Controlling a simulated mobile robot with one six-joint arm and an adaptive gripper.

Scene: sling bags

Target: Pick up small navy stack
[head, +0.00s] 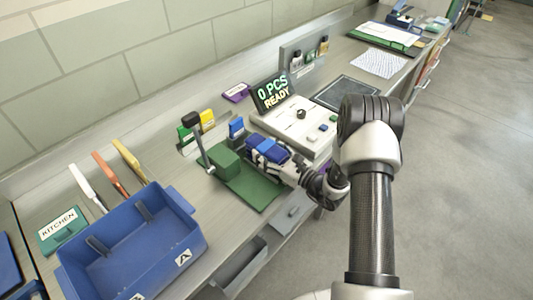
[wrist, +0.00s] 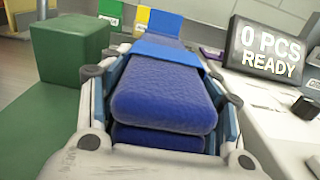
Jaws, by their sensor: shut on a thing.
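The small navy stack (wrist: 165,95) is made of folded navy layers, one above another, with a brighter blue band across its far part. My gripper (wrist: 160,108) is shut on it, with a finger along each side. In the head view the navy stack (head: 268,151) sits between the fingers of my gripper (head: 272,155), over the right part of a green mat (head: 248,189). I cannot tell whether the stack touches the mat.
A green block (head: 224,163) stands left of my gripper, near a dark-knobbed lever (head: 200,145). A scale-like device with a "0 PCS READY" display (head: 272,93) is behind right. A blue bin (head: 130,245) stands at front left. Colored cards (head: 207,119) stand behind.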

